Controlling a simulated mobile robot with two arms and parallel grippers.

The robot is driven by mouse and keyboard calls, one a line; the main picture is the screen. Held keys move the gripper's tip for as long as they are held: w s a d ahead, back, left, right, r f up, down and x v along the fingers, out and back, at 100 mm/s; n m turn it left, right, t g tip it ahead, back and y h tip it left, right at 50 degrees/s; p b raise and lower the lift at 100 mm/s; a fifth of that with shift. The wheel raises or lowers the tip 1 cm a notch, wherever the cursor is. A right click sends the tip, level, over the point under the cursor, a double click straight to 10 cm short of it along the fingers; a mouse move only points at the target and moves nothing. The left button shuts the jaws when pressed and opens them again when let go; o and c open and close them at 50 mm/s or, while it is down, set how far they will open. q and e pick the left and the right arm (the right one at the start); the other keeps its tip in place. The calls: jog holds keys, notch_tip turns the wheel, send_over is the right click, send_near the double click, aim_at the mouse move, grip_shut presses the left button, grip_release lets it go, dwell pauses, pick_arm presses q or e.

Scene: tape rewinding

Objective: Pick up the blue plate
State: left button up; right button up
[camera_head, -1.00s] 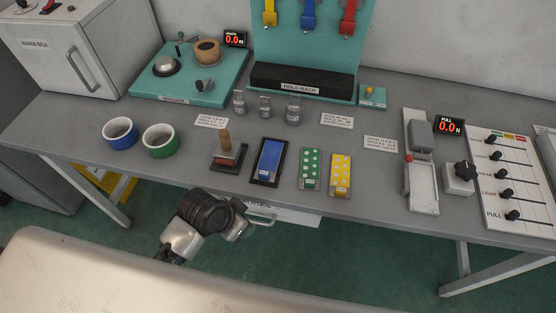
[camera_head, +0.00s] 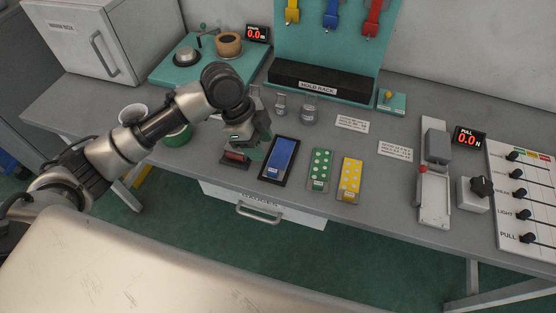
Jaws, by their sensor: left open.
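The blue plate (camera_head: 280,158) is a flat blue rectangle lying in a dark tray (camera_head: 265,177) near the front of the grey bench. My left gripper (camera_head: 254,152) points down just left of the plate, above the stamp-like block with a reddish base (camera_head: 236,156), and partly hides that block. It is open, with nothing visible between its fingers. It appears apart from the blue plate. My right gripper is not in view.
A green dotted plate (camera_head: 320,169) and a yellow dotted plate (camera_head: 350,178) lie to the right. Small weights (camera_head: 309,109) and a hold rack (camera_head: 315,84) stand behind. My left arm partly covers the green roll (camera_head: 178,138). A drawer (camera_head: 262,207) hangs under the bench.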

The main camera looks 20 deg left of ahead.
pick_arm(q)
send_over(272, 170)
jog(key=a, duration=0.1)
jog(key=f, duration=0.3)
jog(key=shift+w+a+f+p, duration=0.2)
jog(key=shift+w+f+p, duration=0.05)
jog(key=shift+f+p, duration=0.1)
jog(key=x, duration=0.1)
jog(key=p+x, duration=0.1)
jog(key=x, duration=0.1)
jog(key=a+x, duration=0.1)
jog(key=shift+s+d+f, duration=0.15)
jog(key=shift+s+f, duration=0.1)
jog(key=shift+f, duration=0.2)
jog(key=shift+d+f, duration=0.2)
jog(key=shift+f, duration=0.25)
jog(key=shift+c, duration=0.2)
grip_shut()
